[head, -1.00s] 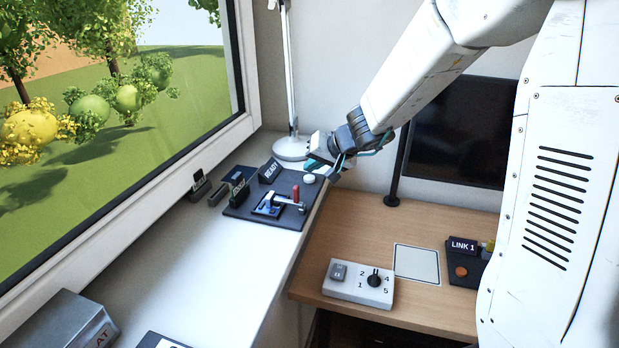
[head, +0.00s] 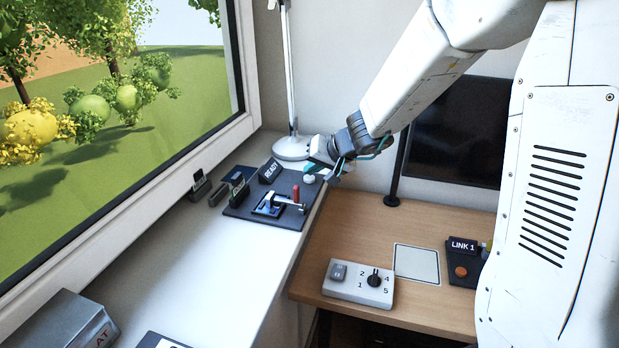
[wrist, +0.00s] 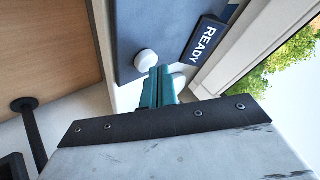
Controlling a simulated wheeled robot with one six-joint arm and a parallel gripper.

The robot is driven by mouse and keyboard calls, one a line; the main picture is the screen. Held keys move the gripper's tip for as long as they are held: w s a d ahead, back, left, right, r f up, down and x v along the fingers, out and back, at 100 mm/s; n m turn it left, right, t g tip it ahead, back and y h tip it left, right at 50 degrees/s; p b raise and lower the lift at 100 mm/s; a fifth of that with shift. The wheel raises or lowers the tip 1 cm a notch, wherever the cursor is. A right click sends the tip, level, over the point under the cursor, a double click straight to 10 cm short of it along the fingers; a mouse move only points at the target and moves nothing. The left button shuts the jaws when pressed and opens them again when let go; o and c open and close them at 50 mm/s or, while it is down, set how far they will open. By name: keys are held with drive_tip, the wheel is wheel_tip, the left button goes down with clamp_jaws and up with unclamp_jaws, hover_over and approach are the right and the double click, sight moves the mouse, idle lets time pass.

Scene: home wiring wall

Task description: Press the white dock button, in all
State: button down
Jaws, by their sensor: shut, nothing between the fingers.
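The white dock button (head: 309,179) is a small round cap on a dark panel (head: 290,213) that lies on the white sill. The panel also bears a READY sign (head: 270,171) and a red-handled lever (head: 296,194). My gripper (head: 318,171) is over the panel's far right corner, just above the button in the head view. In the wrist view the white button (wrist: 146,61) sits just beyond the teal fingertips (wrist: 158,72), which are together and empty. Whether the tips touch the button cannot be told.
A white lamp base (head: 292,147) stands close behind the panel. A black post (head: 392,199) and a dark screen (head: 455,130) are to the right. The wooden desk holds a white dial box (head: 358,284) and a LINK 1 unit (head: 462,262).

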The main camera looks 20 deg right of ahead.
sight(313, 179)
drive_tip(key=shift+f, duration=0.45)
idle(0.6)
drive_tip(key=shift+r, duration=0.9)
drive_tip(key=shift+r, duration=0.1)
drive_tip(key=shift+r, duration=2.4)
